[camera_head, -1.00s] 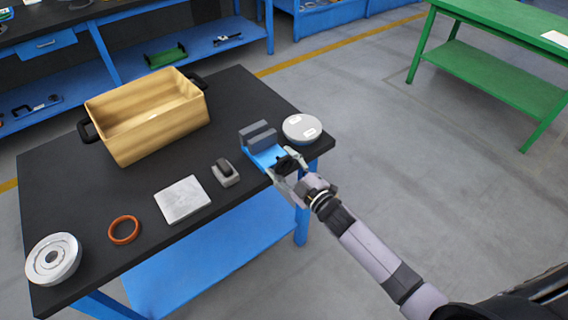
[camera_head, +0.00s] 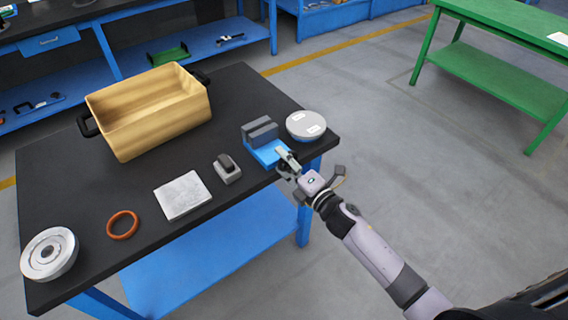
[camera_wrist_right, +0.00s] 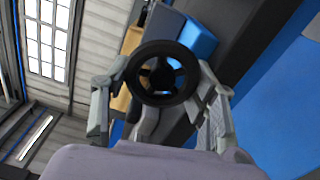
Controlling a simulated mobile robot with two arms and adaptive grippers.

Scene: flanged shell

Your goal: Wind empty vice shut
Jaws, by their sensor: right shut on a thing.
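The vice stands at the right front edge of the black table, with a blue base (camera_head: 268,153) and grey jaws (camera_head: 260,130). The jaws look close together with nothing seen between them; any small gap is hard to tell. My right gripper (camera_head: 288,170) is at the front end of the vice. In the right wrist view the black handwheel (camera_wrist_right: 162,74) sits between the two fingers of my right gripper (camera_wrist_right: 160,95), and the gripper is shut on it. In the head view the gripper mostly hides the wheel. My left gripper is not in view.
A grey block with a black top (camera_head: 227,169), a metal plate (camera_head: 182,195), an orange ring (camera_head: 122,225), a flanged metal part (camera_head: 49,254) and a tan bin (camera_head: 150,112) are on the table.

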